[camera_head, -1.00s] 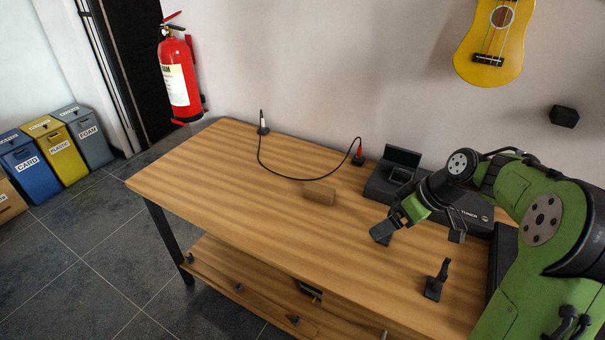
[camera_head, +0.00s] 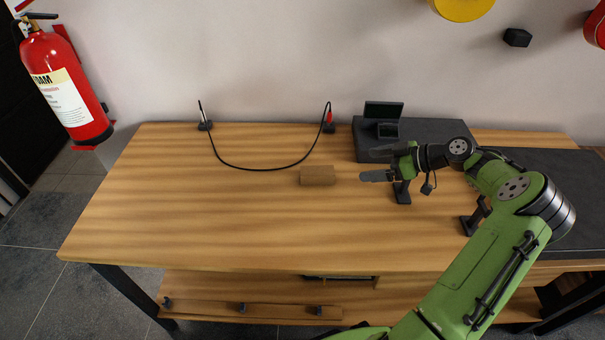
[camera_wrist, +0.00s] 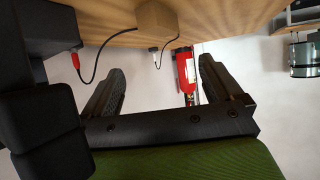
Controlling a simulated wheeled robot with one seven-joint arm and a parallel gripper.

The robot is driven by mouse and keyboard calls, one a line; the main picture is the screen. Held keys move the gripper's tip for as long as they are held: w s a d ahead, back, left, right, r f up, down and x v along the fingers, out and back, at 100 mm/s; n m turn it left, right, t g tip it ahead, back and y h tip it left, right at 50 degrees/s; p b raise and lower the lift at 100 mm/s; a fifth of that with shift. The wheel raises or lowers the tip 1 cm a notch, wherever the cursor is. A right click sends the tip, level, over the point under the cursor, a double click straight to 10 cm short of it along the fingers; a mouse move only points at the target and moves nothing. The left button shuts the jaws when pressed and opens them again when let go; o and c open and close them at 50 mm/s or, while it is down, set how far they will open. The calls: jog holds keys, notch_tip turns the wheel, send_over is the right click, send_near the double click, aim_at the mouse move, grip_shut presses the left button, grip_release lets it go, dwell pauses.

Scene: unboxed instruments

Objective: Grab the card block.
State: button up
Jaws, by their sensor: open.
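The card block (camera_head: 318,176) is a small brown cardboard-coloured block lying on the wooden table, near its middle. My gripper (camera_head: 368,164) is to the right of the block, with its fingers spread and pointing left towards it. The fingers are apart from the block and nothing is between them. In the wrist view the block (camera_wrist: 157,18) shows at the top, beyond the open fingers (camera_wrist: 160,85), and the view is turned over.
A black cable (camera_head: 262,168) loops across the table behind the block, between two small stands. A dark case (camera_head: 430,132) with a raised screen stands behind my gripper. A dark stand (camera_head: 402,192) is close to my wrist. The table's left part is clear.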

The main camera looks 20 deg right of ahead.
aim_at(318, 169)
jog(key=b+x, duration=0.4)
jog(key=x, duration=1.1)
jog(key=shift+w+a+f+b, duration=0.15)
jog(key=shift+w+f+b, duration=0.05)
jog(key=shift+w+b, duration=0.1)
jog(key=shift+s, duration=0.1)
jog(key=shift+r, duration=0.1)
jog(key=shift+c, duration=0.2)
jog(key=c, duration=1.3)
